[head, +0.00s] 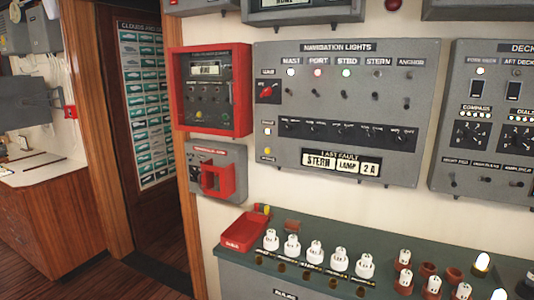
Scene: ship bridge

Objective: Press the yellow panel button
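A small yellow button (267,152) sits at the lower left edge of the grey navigation lights panel (420,140) on the wall. A pale button (267,131) is just above it, and a red rotary switch (266,91) is higher up the same edge. A small yellow-green round part (198,114) also shows on the panel inside the red frame to the left. Whether any button is pressed in is too small to tell. Neither of my grippers is in view.
A red-framed box (242,90) and a grey box with a red guard (228,180) are left of the panel. Below, a green-topped counter (330,233) carries a red tray (240,238) and several white fittings. A doorway opens at left.

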